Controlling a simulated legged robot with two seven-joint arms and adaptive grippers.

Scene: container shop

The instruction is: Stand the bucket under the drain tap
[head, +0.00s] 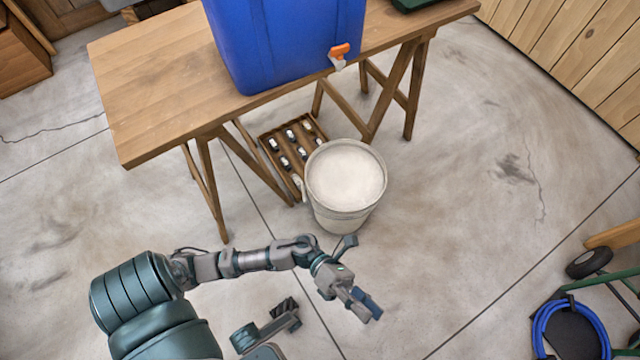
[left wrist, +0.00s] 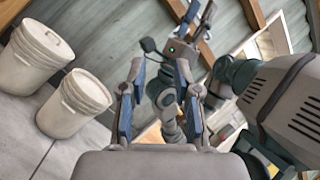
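A blue tank (head: 275,45) stands on the wooden table, with an orange-handled drain tap (head: 339,54) low on its front. A pale bucket (head: 345,187) stands upright on the floor in front of the table, below the tap in the picture; I cannot tell if it is directly underneath. My left gripper (head: 362,302) is in front of the bucket, apart from it. Its fingers are spread and empty in the left wrist view (left wrist: 160,105). What seems to be my right gripper (left wrist: 196,18) shows there behind them, its opening unclear. Two pale buckets show at the left, a nearer one (left wrist: 72,104) and another (left wrist: 33,57).
The trestle table (head: 150,75) has splayed legs near the bucket. A wooden crate of small bottles (head: 270,150) lies on the floor at the bucket's left. A blue coiled hose (head: 570,312) and wheeled frame are at lower right. The floor right of the bucket is clear.

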